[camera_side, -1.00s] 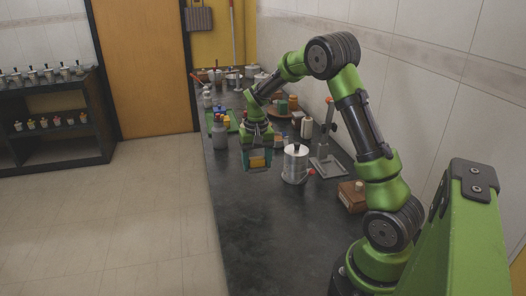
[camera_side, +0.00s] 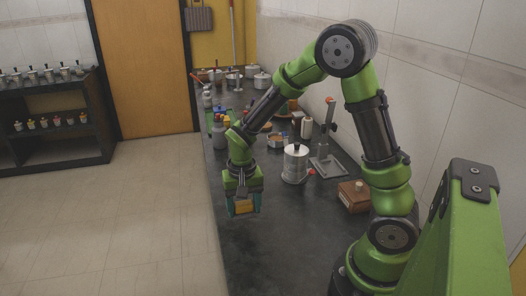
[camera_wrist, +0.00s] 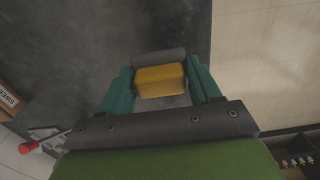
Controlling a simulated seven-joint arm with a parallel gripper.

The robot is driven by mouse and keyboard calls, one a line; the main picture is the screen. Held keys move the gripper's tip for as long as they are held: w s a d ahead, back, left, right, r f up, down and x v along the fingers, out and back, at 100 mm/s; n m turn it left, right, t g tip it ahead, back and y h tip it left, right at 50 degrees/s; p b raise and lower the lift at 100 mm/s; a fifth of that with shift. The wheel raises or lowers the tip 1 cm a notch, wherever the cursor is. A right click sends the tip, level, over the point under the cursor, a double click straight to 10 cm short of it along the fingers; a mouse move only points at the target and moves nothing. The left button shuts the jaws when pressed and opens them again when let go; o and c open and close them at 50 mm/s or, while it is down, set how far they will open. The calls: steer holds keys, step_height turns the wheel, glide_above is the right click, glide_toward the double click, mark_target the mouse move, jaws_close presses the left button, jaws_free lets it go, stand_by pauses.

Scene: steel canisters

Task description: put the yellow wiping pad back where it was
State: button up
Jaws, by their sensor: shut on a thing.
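My gripper (camera_side: 243,205) is shut on the yellow wiping pad (camera_side: 243,208) and holds it near the left edge of the dark counter. In the wrist view the yellow pad (camera_wrist: 160,81) sits between the two teal fingers of my gripper (camera_wrist: 162,88), with a dark grey strip along its far side. Dark counter surface shows beyond and under the pad. I cannot tell how high the pad is above it.
A steel canister (camera_side: 295,164) stands right of my gripper, with a stand (camera_side: 327,150) behind it and a brown box (camera_side: 353,196) nearer. Several pots (camera_side: 262,81) and jars crowd the far end. The near part of the counter (camera_side: 270,245) is clear.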

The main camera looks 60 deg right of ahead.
mark_target(245, 227)
steer(key=shift+f, duration=2.3)
steer(key=shift+f, duration=0.15)
steer(key=o, duration=1.2)
